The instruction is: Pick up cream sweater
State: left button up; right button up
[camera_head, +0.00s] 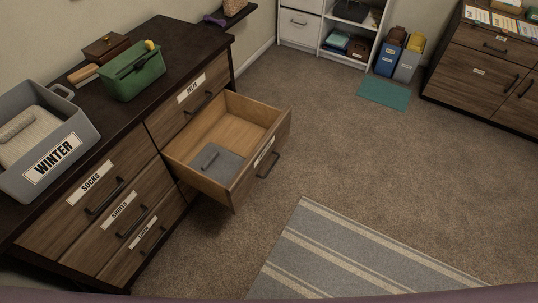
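A cream folded garment (27,142), which looks like the sweater, lies in a grey bin (90,135) labelled WINTER. A rolled or folded part lies on top of it at the left. The bin stands on the dark dresser top at the left and its walls hide the garment's lower part. Neither of my grippers is in view.
A dresser drawer (272,152) stands open with a grey folded item (222,163) inside. A green basket (134,75) and a brown box (106,46) stand beyond the bin. A striped rug (345,262) lies on otherwise open carpet. Shelves and a second cabinet (480,70) stand at the back.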

aim_at(28, 129)
jog(key=u, duration=1.65)
jog(key=i, duration=0.1)
